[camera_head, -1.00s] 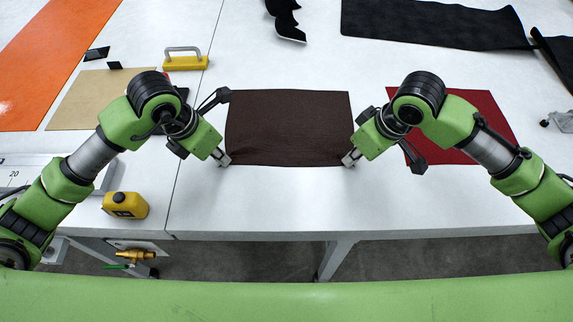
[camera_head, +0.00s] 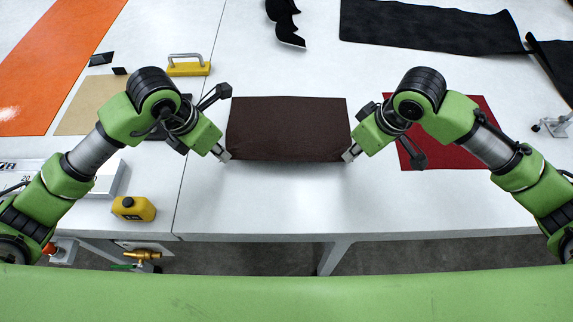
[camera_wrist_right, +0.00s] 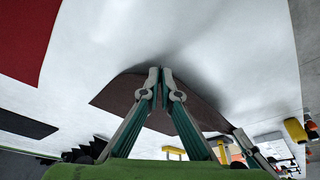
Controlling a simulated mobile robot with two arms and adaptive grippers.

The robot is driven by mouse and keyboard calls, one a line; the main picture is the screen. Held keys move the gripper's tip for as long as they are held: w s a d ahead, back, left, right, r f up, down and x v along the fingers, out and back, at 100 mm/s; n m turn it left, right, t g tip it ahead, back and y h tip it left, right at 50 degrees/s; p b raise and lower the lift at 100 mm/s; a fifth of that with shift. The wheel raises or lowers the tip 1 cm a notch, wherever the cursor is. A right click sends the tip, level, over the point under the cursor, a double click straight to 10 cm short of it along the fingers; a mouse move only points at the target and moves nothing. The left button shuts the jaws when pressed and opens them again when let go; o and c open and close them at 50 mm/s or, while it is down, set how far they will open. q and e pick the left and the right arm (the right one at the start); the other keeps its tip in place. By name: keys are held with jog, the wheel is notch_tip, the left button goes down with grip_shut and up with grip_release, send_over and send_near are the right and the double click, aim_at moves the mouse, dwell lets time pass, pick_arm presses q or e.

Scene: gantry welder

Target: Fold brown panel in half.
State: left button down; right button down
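The brown panel (camera_head: 288,128) lies on the white table in front of me in the head view, unfolded, with its near edge slightly raised. My left gripper (camera_head: 226,156) is at its near left corner and appears shut on it. My right gripper (camera_head: 348,156) is at its near right corner. In the right wrist view, the right gripper's fingertips (camera_wrist_right: 160,73) are together on the edge of the brown panel (camera_wrist_right: 118,92), which rises to a peak there. A shadow shows beside that raised edge. The fingers partly hide the panel in that view.
A red panel (camera_head: 455,145) lies right of the brown one, partly under my right arm. Black pieces (camera_head: 435,27) lie at the back.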

pick_arm(q)
jog(key=shift+r, duration=0.25)
pick_arm(e)
jog(key=shift+r, duration=0.25)
